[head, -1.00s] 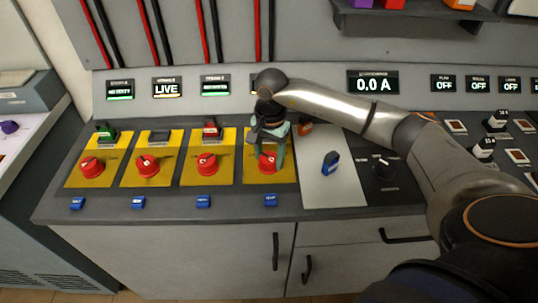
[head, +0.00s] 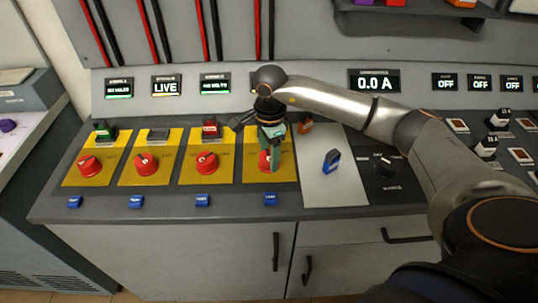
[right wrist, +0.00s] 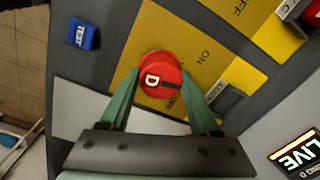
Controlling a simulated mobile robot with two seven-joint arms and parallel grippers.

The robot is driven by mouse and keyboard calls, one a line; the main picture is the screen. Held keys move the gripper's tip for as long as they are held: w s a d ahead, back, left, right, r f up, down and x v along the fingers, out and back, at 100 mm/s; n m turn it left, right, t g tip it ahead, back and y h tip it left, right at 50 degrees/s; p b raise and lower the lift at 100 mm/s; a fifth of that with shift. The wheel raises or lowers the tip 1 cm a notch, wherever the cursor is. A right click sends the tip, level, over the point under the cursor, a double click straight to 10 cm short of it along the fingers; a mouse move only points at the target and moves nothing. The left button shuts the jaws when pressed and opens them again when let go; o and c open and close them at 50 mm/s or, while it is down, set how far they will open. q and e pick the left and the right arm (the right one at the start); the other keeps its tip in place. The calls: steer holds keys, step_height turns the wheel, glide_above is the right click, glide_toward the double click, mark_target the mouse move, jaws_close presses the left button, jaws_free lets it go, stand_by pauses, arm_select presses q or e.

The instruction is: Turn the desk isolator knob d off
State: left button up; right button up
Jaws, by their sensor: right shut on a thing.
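Knob d is a round red knob (right wrist: 158,75) on a yellow plate, marked with a white D, in the right wrist view. In the head view it is the rightmost red knob (head: 264,161), partly hidden by my gripper. My right gripper (head: 269,155) comes down on it from above. Its two green fingers are on opposite sides of the knob, shut on it. ON and OFF are printed on the plate beside the knob. The display labelled D (right wrist: 296,153) reads LIVE. My left gripper is not in view.
Similar red knobs stand to the left: the third (head: 207,162), the second (head: 146,164) and the first (head: 89,165). Blue test buttons (head: 270,199) line the desk's front edge. A blue-handled switch (head: 331,161) on a pale plate and a black knob (head: 385,166) stand to the right.

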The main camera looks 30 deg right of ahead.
mark_target(268, 157)
steer(key=m, duration=0.5)
steer(key=shift+m, duration=0.3)
steer(key=m, duration=0.5)
steer(key=shift+m, duration=0.3)
steer(key=shift+w, duration=0.1)
steer(key=o, duration=1.4)
steer(key=shift+c, duration=0.2)
step_height(268, 157, up, 13)
steer(key=shift+a+f+b, duration=0.2)
steer(key=shift+b, duration=0.2)
steer(key=shift+s, duration=0.2)
